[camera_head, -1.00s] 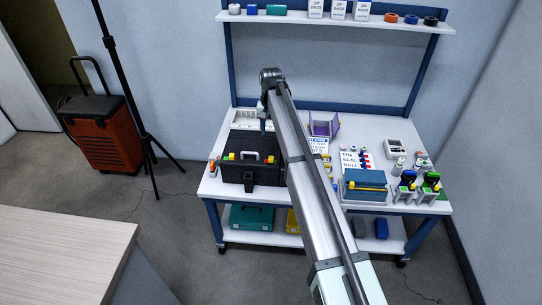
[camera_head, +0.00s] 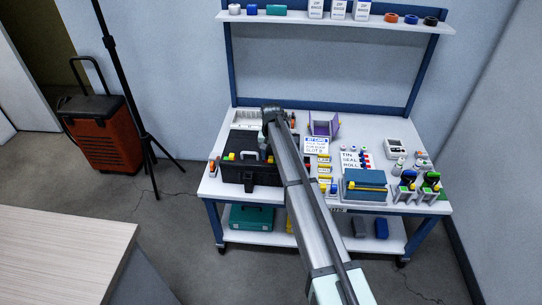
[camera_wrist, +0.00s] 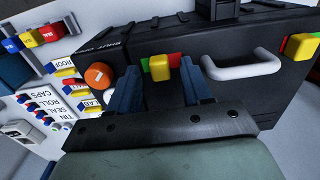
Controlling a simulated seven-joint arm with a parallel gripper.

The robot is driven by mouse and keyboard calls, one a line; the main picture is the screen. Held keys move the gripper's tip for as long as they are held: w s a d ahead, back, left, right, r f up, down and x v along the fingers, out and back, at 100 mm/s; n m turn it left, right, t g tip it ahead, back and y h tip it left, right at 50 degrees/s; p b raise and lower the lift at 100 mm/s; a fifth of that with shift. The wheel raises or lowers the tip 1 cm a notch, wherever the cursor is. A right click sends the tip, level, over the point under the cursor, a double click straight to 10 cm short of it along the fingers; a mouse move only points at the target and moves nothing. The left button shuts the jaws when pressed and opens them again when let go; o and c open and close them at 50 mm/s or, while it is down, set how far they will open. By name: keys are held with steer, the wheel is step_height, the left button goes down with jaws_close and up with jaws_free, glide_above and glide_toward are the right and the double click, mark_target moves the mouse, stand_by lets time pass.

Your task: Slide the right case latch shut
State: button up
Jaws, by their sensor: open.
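The black case (camera_head: 252,175) stands at the left of the bench with its grey handle (camera_wrist: 242,68) on the front. The right latch (camera_wrist: 159,68) is a yellow tab with a green patch on one side and a red patch on the other, both partly showing. My gripper (camera_wrist: 158,88) is open, its two blue fingers on either side of the yellow tab with visible gaps; contact cannot be told. The left latch (camera_wrist: 299,46), also yellow with red and green, is past the handle. In the head view, my arm partly hides the case's right side.
An orange round thing (camera_wrist: 98,76) is close beside one finger. Printed cards and small coloured parts (camera_head: 356,160) lie to the case's right, near a blue box (camera_head: 364,187). A white tray (camera_head: 247,117) is behind the case. Open floor lies in front.

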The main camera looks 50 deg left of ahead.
steer(key=shift+f, duration=0.3)
jaws_close()
stand_by(0.4)
